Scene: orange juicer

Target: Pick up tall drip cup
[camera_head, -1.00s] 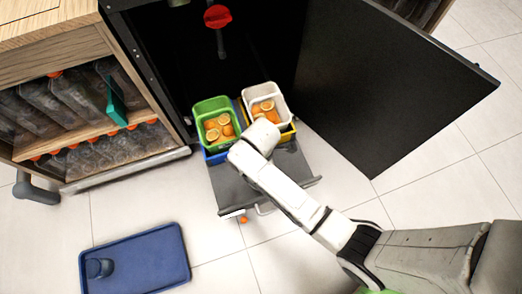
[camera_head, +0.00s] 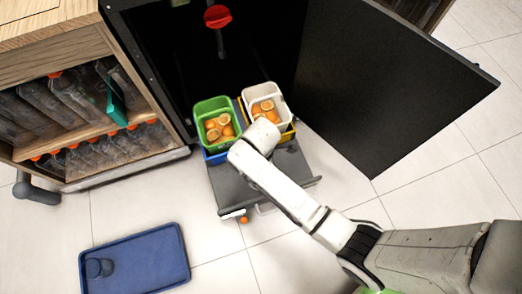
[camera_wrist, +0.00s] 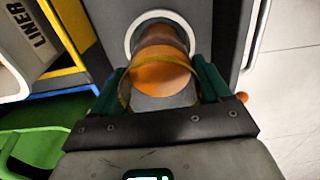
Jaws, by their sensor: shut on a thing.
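The tall drip cup (camera_wrist: 160,78) looks orange and see-through with a thin yellowish rim. It sits between the two green fingers of my gripper (camera_wrist: 160,88) in the wrist view. My gripper is shut on it. The cup's far end lies at a white ring (camera_wrist: 130,42) on the grey surface of the cart (camera_wrist: 112,18). I cannot tell whether the cup still touches that surface. In the head view my own arm hides the cup and the fingers, over the cart (camera_head: 232,190).
A green bin (camera_head: 198,112) and a white bin (camera_head: 247,95) with orange halves stand at the cart's back. A black cabinet's open door (camera_head: 390,80) is at right. A blue tray (camera_head: 140,262) lies on the floor at left.

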